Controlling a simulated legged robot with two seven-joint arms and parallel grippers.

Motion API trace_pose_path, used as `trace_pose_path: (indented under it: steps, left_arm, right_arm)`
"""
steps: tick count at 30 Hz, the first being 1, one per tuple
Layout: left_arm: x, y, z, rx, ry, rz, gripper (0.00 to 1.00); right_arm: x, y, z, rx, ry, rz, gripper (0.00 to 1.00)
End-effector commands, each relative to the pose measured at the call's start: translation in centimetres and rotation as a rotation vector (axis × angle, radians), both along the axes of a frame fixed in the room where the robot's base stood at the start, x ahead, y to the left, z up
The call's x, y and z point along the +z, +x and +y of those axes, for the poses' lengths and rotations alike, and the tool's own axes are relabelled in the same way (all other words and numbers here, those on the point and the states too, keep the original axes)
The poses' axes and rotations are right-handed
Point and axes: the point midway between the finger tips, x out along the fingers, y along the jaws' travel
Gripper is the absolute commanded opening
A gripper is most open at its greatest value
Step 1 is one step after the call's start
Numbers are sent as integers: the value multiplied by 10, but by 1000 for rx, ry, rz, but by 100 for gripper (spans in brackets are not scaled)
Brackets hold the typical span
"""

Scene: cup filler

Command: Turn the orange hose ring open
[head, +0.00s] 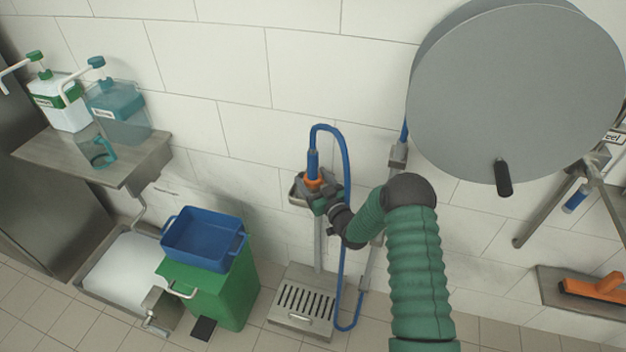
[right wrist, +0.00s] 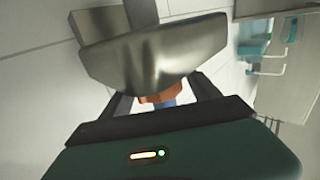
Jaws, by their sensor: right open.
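The orange hose ring (head: 314,182) sits at the lower end of the blue hose nozzle (head: 312,162), in front of the tiled wall. My right gripper (head: 318,190) is at the ring in the head view, with its fingers beside it. In the right wrist view the orange ring (right wrist: 162,97) lies between the two dark fingers (right wrist: 160,103) of my open right gripper. A metal holder (right wrist: 150,55) covers part of the ring in that view. I cannot tell whether the fingers touch the ring. My left gripper is not in view.
A green bin (head: 225,295) with a blue tub (head: 203,240) stands to the left. A shelf (head: 130,165) holds dispenser bottles and a jug. A large grey disc (head: 515,90) hangs at upper right.

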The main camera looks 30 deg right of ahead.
Motion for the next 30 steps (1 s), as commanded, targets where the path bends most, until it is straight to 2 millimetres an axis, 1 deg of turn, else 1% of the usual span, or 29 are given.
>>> trace_pose_path:
  steps: [2,4,7,11,15,18,21,25,30]
  left_arm:
    - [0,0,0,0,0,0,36]
    - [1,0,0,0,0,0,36]
    - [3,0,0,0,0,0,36]
    - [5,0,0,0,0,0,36]
    - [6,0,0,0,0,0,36]
    - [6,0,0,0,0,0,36]
    - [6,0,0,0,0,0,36]
    - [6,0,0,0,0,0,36]
    - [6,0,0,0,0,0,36]
  right_arm:
    - [0,-2,0,0,0,0,71]
    - [0,-8,0,0,0,0,71]
    - [1,-27,2,0,0,3,71]
    - [0,-64,4,-2,2,4,71]
    - [-2,-106,7,-2,2,5,71]
    - [-2,-132,10,-2,2,5,71]
    - [-2,-152,12,-1,2,4,71]
    - [-2,-165,13,0,2,3,71]
    - [-2,-167,13,0,1,1,71]
